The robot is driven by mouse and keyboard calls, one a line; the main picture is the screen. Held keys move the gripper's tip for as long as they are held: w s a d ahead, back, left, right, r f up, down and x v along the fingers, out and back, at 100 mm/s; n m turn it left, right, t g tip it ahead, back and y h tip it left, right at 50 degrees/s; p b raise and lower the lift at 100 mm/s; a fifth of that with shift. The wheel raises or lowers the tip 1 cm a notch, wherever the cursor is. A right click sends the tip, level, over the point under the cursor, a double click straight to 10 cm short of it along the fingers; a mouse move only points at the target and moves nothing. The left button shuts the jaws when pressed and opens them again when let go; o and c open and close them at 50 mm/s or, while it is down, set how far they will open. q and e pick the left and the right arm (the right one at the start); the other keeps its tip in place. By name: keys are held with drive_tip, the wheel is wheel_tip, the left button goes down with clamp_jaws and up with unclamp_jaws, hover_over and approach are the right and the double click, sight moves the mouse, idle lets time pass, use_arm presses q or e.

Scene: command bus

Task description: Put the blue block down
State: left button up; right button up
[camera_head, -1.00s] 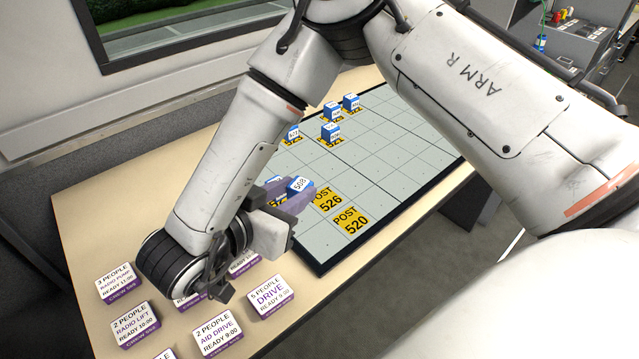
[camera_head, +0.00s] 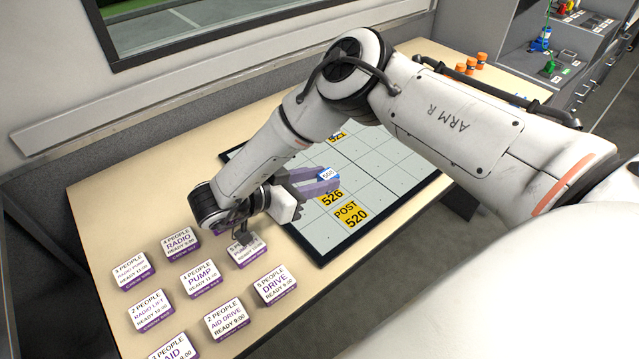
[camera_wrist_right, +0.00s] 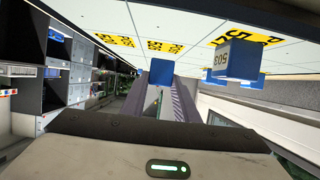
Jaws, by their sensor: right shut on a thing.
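The blue block (camera_head: 328,175), with a white top marked 508, sits at the fingertips of my right gripper (camera_head: 318,184). The gripper is shut on it, over the grey gridded board (camera_head: 380,215) beside the yellow 526 label (camera_head: 331,198). In the right wrist view the held block (camera_wrist_right: 162,72) shows between the ends of the purple fingers. From the pictures I cannot tell whether its underside touches the board. My left gripper is out of view.
Another blue block, marked 503 (camera_wrist_right: 240,60), stands near the fingers in the wrist view. A yellow POST 520 label (camera_head: 350,213) lies on the board. Several white-and-purple cards (camera_head: 202,280) cover the table's near left. My right arm hides part of the board.

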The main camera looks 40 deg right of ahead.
drive_tip(key=shift+f, duration=1)
drive_tip(key=o, duration=0.6)
drive_tip(key=shift+f, duration=0.1)
drive_tip(key=o, duration=0.5)
drive_tip(key=shift+c, duration=0.2)
